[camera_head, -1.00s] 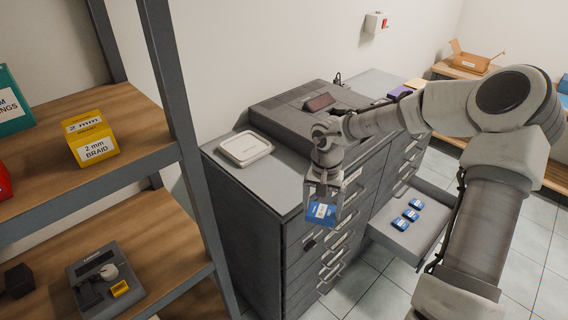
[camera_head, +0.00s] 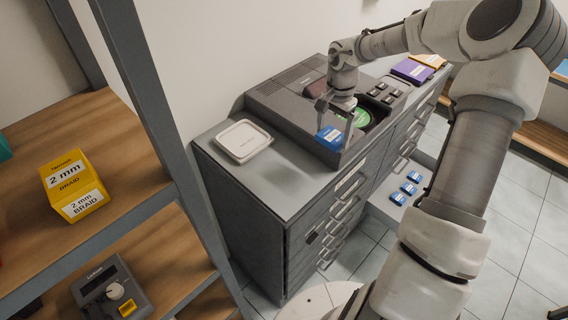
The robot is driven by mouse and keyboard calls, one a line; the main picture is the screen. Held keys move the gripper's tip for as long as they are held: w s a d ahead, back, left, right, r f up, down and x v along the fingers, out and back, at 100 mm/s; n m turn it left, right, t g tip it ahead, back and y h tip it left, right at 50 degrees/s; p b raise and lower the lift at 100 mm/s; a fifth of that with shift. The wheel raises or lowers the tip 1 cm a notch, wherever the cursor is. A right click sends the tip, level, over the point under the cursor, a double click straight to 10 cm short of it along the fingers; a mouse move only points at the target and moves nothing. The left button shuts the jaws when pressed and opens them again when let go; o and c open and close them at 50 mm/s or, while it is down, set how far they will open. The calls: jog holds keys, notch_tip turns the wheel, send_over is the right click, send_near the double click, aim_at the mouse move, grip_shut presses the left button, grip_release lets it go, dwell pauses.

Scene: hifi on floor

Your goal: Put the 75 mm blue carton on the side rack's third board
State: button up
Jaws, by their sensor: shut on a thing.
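My gripper (camera_head: 338,122) is shut on a blue carton (camera_head: 330,138) with a white label. It hangs above the front part of the dark hi-fi unit on the grey drawer cabinet. The side rack (camera_head: 120,195) stands at the left with wooden boards. One board (camera_head: 110,205) bears a yellow box, and a lower board (camera_head: 180,255) bears a grey device. I cannot tell from this view which board is the third. More blue cartons (camera_head: 409,188) lie in the open drawer (camera_head: 385,205), to the right of and below my gripper.
A yellow "2 mm BRAID" box (camera_head: 73,188) stands on the upper visible board. A grey device (camera_head: 110,290) sits on the lower one. A white lidded tray (camera_head: 243,141) lies on the cabinet. The rack's upright (camera_head: 150,90) stands between the boards and the cabinet.

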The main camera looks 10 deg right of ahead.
jog(key=shift+w, duration=0.5)
send_over(294, 181)
notch_tip(294, 181, down, 7)
jog(key=shift+d+b, duration=0.1)
jog(key=shift+b, duration=0.2)
jog(key=shift+f, duration=1.95)
jog(key=o, duration=0.9)
jog(key=shift+f, duration=0.15)
jog(key=shift+o, duration=0.3)
